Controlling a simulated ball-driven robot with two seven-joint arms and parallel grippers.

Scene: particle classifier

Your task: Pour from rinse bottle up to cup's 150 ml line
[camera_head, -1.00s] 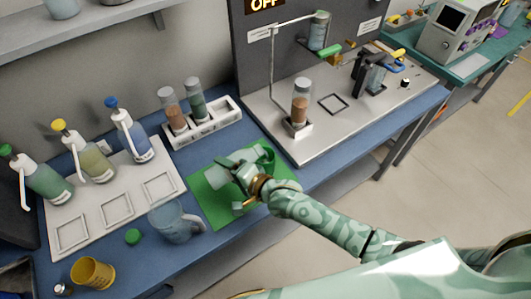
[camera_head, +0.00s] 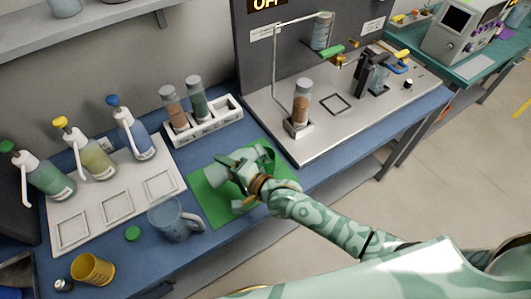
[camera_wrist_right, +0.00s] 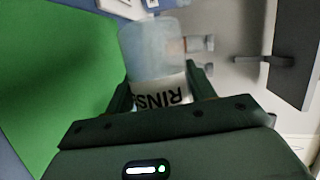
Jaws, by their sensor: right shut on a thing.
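My right gripper (camera_head: 240,172) is shut on the rinse bottle (camera_head: 218,172) over the green mat (camera_head: 209,204). The bottle is pale blue-grey and lies tilted, its visible end toward the left. In the right wrist view, the bottle (camera_wrist_right: 150,48) stands out between the fingers (camera_wrist_right: 160,98), with a white label reading "RINS". A translucent blue-grey cup with a handle (camera_head: 170,222) stands left of the mat, apart from the bottle. Its volume marks and liquid level are too small to tell. My left gripper is not in view.
A white rack (camera_head: 211,132) holds two vials. A grey apparatus base (camera_head: 340,130) is at right.

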